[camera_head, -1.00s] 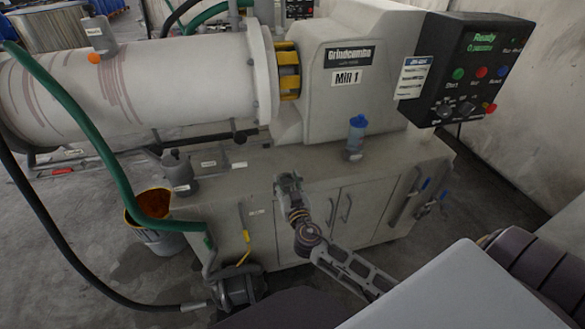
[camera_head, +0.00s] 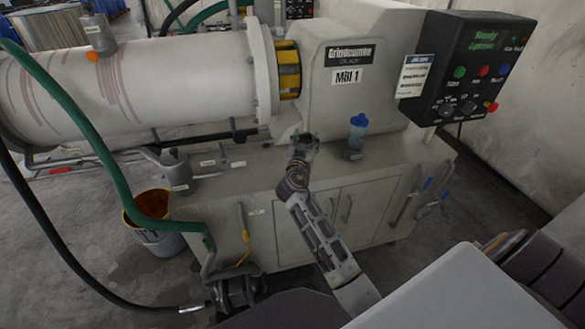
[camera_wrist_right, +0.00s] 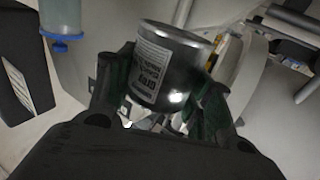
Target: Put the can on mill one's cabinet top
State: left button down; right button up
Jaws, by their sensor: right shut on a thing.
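My right gripper (camera_head: 303,143) is over the cabinet top of the mill labelled Mill 1 (camera_head: 388,52), left of the blue bottle. In the right wrist view the right gripper (camera_wrist_right: 165,95) is shut on a grey metal can (camera_wrist_right: 160,62) with a dark printed label, one finger on each side. In the head view the can is too small and covered to make out clearly. The pale cabinet top (camera_head: 255,170) is bare around the gripper. I cannot tell whether the can touches it. My left gripper is not in view.
A blue-topped bottle (camera_head: 357,128) stands on the cabinet top to the right; it also shows in the right wrist view (camera_wrist_right: 62,15). A grey lidded pot (camera_head: 177,170) is at the left end. The mill's control panel (camera_head: 470,70) overhangs at the right. A green hose (camera_head: 97,145) hangs at left.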

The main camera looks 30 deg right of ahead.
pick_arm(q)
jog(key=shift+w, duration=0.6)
pick_arm(e)
jog(key=shift+w+d+r+m+g+h, duration=0.1)
jog(key=shift+w+d+m+g+h, duration=0.2)
jog(key=shift+d, duration=0.15)
jog(key=shift+w+d+m+g+h, duration=0.2)
jog(key=shift+d+h, duration=0.1)
jog(key=shift+d, duration=0.15)
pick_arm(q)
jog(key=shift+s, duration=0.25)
pick_arm(e)
jog(key=shift+f, duration=0.55)
notch_tip(320, 180, down, 4)
jog(key=shift+f, duration=0.1)
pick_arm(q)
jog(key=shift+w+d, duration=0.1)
pick_arm(e)
jog(key=shift+f, duration=0.45)
jog(key=shift+f, duration=1.65)
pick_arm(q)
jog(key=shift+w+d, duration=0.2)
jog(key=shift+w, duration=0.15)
pick_arm(e)
jog(key=shift+f, duration=0.25)
pick_arm(q)
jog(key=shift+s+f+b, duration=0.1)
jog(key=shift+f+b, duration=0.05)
jog(key=shift+b, duration=0.2)
